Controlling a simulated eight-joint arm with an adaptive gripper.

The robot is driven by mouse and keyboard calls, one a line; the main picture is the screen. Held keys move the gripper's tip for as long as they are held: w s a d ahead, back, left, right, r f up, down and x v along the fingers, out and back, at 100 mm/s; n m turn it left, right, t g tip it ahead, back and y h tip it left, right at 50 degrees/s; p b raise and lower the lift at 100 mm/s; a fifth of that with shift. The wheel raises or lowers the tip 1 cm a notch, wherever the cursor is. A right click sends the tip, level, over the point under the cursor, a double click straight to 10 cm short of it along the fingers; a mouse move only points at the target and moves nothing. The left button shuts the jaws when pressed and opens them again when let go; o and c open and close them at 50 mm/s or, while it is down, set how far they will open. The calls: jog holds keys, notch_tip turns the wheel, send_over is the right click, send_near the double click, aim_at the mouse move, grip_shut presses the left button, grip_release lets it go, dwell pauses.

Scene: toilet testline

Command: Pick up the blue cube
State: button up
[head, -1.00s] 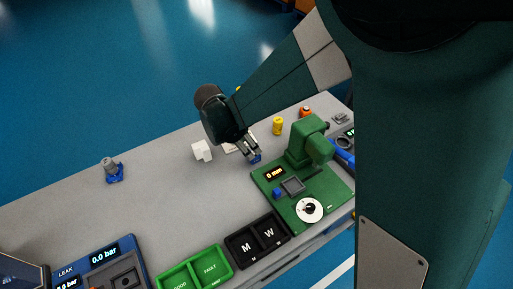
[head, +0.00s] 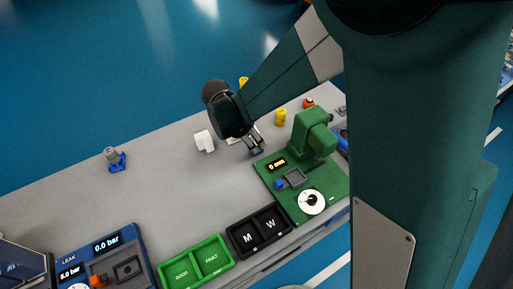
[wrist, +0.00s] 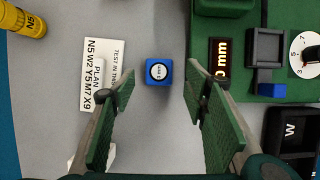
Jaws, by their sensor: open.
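The blue cube (wrist: 158,70) lies on the grey bench with a round white label on its top face. In the wrist view it sits ahead, between the two green-padded fingers of my gripper (wrist: 160,84). The fingers are open, with a gap on both sides of the cube, and I see no contact. In the head view my gripper (head: 257,150) points down over the bench to the left of the green test station, and the cube is hidden or too small to make out there.
A white label card (wrist: 97,75) lies left of the cube. The green station (head: 316,135) with a display stands close on the right. A white block (head: 204,141), a yellow cylinder (head: 280,117) and black M/W bins (head: 258,232) are nearby.

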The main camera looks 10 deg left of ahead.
jog(key=shift+b+x, duration=0.5)
jog(key=shift+x, duration=2.1)
jog(key=shift+w, duration=0.1)
jog(key=c, duration=1)
jog(key=shift+r, duration=0.15)
jog(key=shift+r+p, duration=0.85)
jog(key=shift+r, duration=4)
